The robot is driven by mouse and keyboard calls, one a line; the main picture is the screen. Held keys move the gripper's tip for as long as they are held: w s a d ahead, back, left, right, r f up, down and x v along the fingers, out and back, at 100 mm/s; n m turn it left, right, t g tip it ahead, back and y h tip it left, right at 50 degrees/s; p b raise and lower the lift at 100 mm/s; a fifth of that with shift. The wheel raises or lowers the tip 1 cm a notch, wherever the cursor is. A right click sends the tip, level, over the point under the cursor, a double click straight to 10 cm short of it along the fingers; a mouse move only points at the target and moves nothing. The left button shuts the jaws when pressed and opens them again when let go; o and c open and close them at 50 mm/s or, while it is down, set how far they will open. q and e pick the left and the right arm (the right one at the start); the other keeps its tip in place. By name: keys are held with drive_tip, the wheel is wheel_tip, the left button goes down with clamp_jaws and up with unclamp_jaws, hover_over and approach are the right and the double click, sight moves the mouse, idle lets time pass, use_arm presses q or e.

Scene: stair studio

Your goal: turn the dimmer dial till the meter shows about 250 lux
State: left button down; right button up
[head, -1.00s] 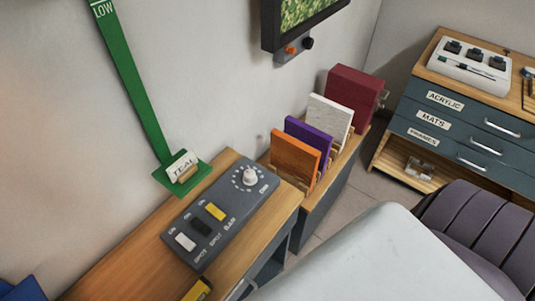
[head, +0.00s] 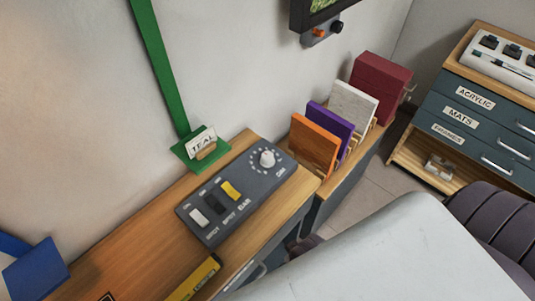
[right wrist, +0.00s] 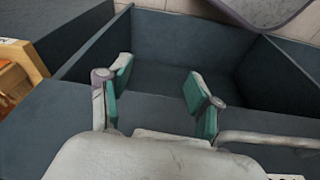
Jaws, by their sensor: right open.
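The dimmer dial (head: 267,157) is a white knob with a ring of marks at the far right end of a grey control panel (head: 238,228). The panel lies on the wooden bench and also carries white, dark and yellow switches. A yellow device (head: 194,280), perhaps the meter, is partly cut off at the bottom of the head view; no reading is visible. My right gripper (right wrist: 157,92) is open and empty in the right wrist view, over an open dark drawer. Neither gripper can be made out in the head view.
A green stand with a TEAL card (head: 202,141) is behind the panel. Coloured boards (head: 314,147) stand in a rack to the right. The open drawer (right wrist: 190,48) has raised walls around my right gripper. A drawer cabinet (head: 470,110) stands farther right.

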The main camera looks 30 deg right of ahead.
wheel_tip(320, 180, up, 18)
drive_tip(key=w+t, duration=0.1)
drive_tip(key=w, duration=0.1)
drive_tip(key=w+r+n+t+h, duration=0.1)
drive_tip(key=w+r+n+t, duration=0.1)
drive_tip(key=w+r+t, duration=1.45)
drive_tip(key=w+a+r+n+y, duration=0.3)
drive_tip(key=a+r+n+y, duration=0.2)
drive_tip(key=r, duration=0.3)
drive_tip(key=w+a+r+n+y, duration=0.4)
drive_tip(key=r+n+y, duration=0.1)
drive_tip(key=r+y, duration=0.15)
drive_tip(key=s+a+r+n+g+y, duration=0.2)
drive_tip(key=s+a+n+g+y, duration=0.1)
drive_tip(key=a+n+g+y, duration=0.65)
drive_tip(key=n+g+h, duration=0.7)
drive_tip(key=g+h, duration=0.4)
drive_tip(key=h, duration=0.9)
hover_over(267, 155)
wheel_tip(267, 155, down, 17)
wheel_tip(267, 155, down, 14)
drive_tip(key=shift+r+p, duration=0.25)
drive_tip(key=shift+p, duration=0.85)
